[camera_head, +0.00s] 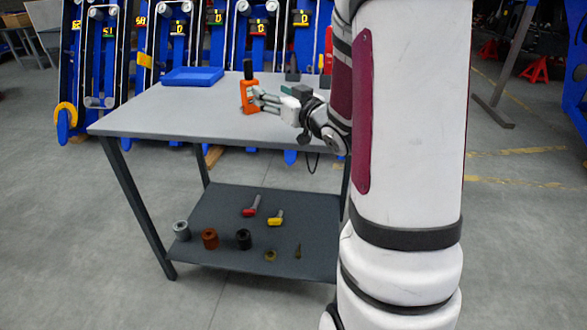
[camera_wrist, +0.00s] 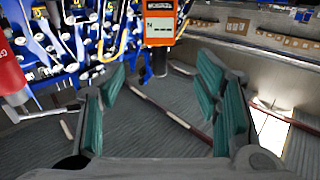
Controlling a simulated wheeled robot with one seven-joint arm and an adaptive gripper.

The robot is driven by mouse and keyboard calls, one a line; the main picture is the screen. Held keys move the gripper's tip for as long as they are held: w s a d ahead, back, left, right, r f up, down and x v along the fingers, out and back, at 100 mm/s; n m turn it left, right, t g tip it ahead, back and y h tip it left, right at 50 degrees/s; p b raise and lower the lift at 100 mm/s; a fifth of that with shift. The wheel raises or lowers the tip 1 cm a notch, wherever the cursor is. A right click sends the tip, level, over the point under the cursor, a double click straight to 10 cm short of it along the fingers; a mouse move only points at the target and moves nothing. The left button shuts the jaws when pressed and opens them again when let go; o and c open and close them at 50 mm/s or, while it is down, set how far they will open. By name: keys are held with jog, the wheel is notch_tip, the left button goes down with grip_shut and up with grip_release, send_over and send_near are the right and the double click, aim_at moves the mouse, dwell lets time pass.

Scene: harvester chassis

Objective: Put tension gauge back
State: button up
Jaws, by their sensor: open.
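The tension gauge (camera_head: 249,97) is an orange block with a black upper part. It stands upright on the grey tabletop in the head view. In the wrist view its orange face with a small display (camera_wrist: 160,24) is at top centre, with a black part below it. My gripper (camera_head: 260,97) is close to the right side of the gauge in the head view. In the wrist view my gripper (camera_wrist: 162,68) is open, its teal-padded fingers spread to either side below the gauge. Nothing is held between them. I cannot tell whether a fingertip touches the gauge.
A blue tray (camera_head: 193,77) lies on the table (camera_head: 180,115) left of the gauge. Dark and green items stand behind my gripper. The lower shelf (camera_head: 225,205) holds a red hammer (camera_head: 252,206), a yellow one (camera_head: 276,218) and several small parts. Blue racks stand behind. The tabletop's front left is clear.

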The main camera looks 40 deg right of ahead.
jog(key=shift+w+a+r+g, duration=0.15)
jog(key=shift+a+g, duration=0.35)
jog(key=s+a+f+g, duration=0.1)
jog(key=s+a+g, duration=0.4)
jog(key=s+a, duration=0.3)
jog(key=s+a+f+g+y, duration=0.1)
jog(key=s+a+g, duration=0.5)
jog(key=s, duration=1.1)
jog(key=s+a+f+n+g+y, duration=0.1)
jog(key=s+a+g, duration=0.4)
jog(key=s+a, duration=0.6)
jog(key=shift+s+a+f+g, duration=0.25)
jog(key=shift+s+f, duration=0.2)
jog(key=shift+s, duration=0.25)
notch_tip(320, 180, up, 32)
jog(key=t+p, duration=0.4)
jog(key=p, duration=2.5)
jog(key=shift+d+f+p, duration=0.2)
jog(key=shift+d+p, duration=0.15)
jog(key=shift+p, duration=0.05)
